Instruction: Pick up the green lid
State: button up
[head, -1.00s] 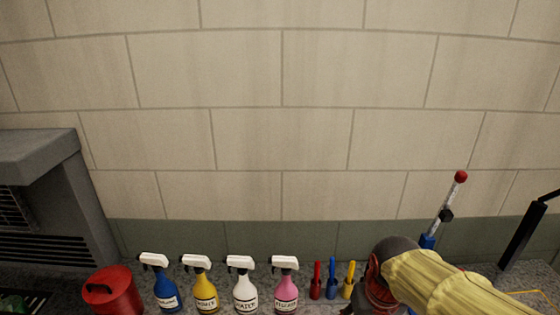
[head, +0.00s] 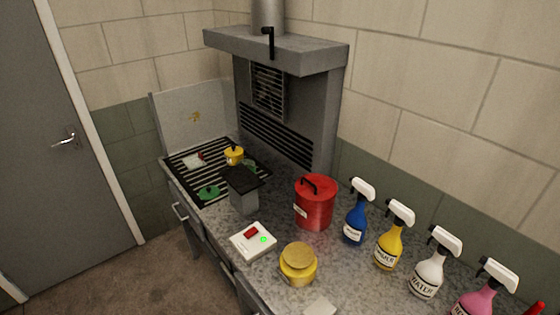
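A small green lid (head: 208,192) with a dark knob lies on the front part of the black slatted grate (head: 190,158) at the left of the counter. Another green piece (head: 249,165) shows behind the grey box, beside a small yellow pot (head: 234,154); it is partly hidden and I cannot tell what it is. My gripper is not in view, so its state does not show.
A grey box (head: 243,195), a red lidded can (head: 314,205), a white device (head: 253,241) and a yellow jar (head: 298,264) stand on the speckled counter (head: 278,219). Several spray bottles (head: 356,212) line the right. A grey hood (head: 290,100) rises behind. Floor is free at front left.

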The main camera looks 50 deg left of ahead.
aim_at(209, 192)
jog(key=k+j+u, duration=0.1)
jog(key=k+j, duration=1)
jog(key=j, duration=0.15)
jog(key=k+j+u, duration=0.1)
jog(key=u, duration=1.3)
jog(key=i, duration=1)
